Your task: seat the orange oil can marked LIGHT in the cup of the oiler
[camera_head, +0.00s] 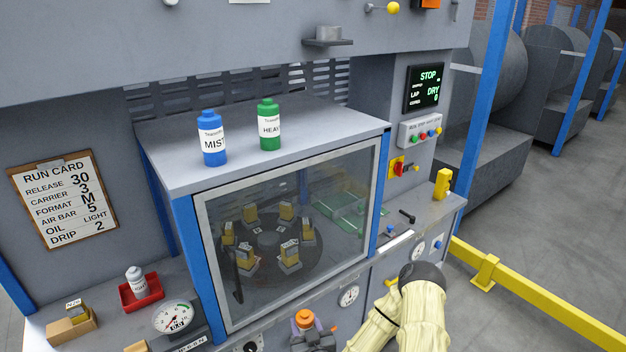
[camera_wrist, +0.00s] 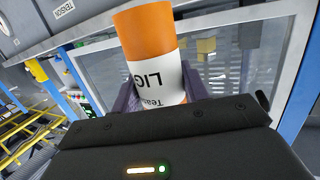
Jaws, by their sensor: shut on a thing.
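The orange oil can (camera_wrist: 148,35), with a white band reading "LIG", is between the fingers of my gripper (camera_wrist: 160,95) in the wrist view. The rest of its word is out of sight around the side. In the head view the can's orange top (camera_head: 304,318) shows at the bottom, in front of the glazed cabinet, and my gripper (camera_head: 313,338) is shut on it. The can is clear of the upper panel. A grey cup-like fitting (camera_head: 327,34) juts from that panel at the top; I cannot tell for certain that it is the oiler's cup.
Blue MIST (camera_head: 211,139) and green HEAVY (camera_head: 269,124) cans stand on the cabinet top (camera_head: 190,183). The run card (camera_head: 64,199) reads OIL LIGHT. A yellow rail (camera_head: 540,300) runs at right.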

